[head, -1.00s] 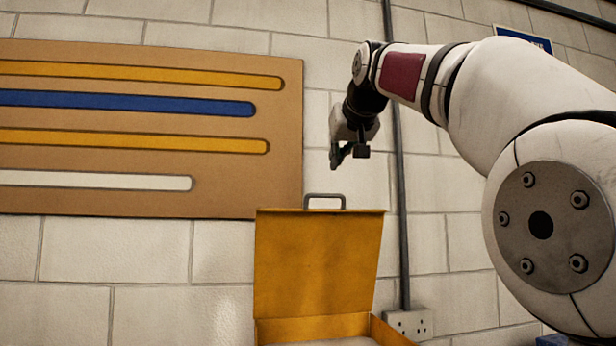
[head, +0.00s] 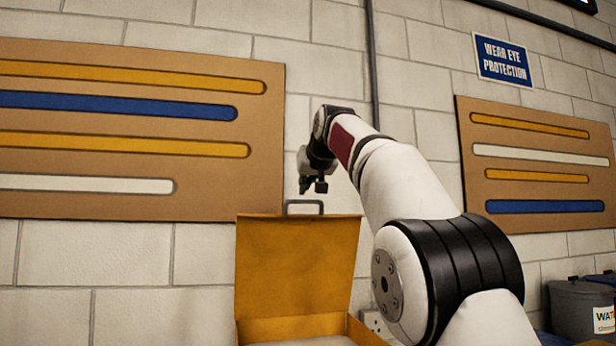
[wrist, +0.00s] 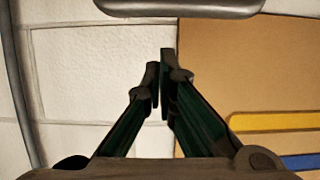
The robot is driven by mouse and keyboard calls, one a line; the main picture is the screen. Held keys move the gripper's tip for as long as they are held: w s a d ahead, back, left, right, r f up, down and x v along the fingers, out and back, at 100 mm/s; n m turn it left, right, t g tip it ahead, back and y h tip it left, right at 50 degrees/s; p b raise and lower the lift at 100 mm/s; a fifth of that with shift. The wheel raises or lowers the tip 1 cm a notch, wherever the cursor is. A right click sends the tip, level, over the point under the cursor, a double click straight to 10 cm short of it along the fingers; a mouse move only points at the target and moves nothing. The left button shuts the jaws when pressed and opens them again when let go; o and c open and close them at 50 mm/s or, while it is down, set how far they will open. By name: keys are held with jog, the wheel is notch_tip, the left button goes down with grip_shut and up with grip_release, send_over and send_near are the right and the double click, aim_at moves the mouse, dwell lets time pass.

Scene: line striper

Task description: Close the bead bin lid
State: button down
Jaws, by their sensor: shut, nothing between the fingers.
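The bead bin lid (head: 295,265) is a flat orange-yellow panel standing open, upright, at the back of the bead bin (head: 362,334). A grey loop handle (head: 304,204) is on the lid's top edge. Only the upper rim of the bin shows at the bottom of the head view. My gripper (head: 312,188) is just above the handle, with its fingers shut and empty. In the wrist view the fingertips (wrist: 161,60) are together in front of the wall and a brown board. A grey bar at the top of the wrist view looks like part of the handle (wrist: 180,8).
A brown board with coloured strips (head: 130,205) hangs on the block wall to the left. Another board (head: 540,170) and an eye protection sign (head: 502,60) are to the right. A grey bin (head: 580,308) stands at lower right. A dark pipe (head: 371,60) runs up the wall.

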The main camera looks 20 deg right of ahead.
jog(key=shift+s+f+p, duration=0.15)
jog(key=shift+s+f, duration=0.3)
jog(key=shift+s, duration=0.45)
jog(key=shift+s+f+p, duration=0.15)
jog(key=shift+s+f, duration=0.25)
jog(key=shift+s, duration=0.45)
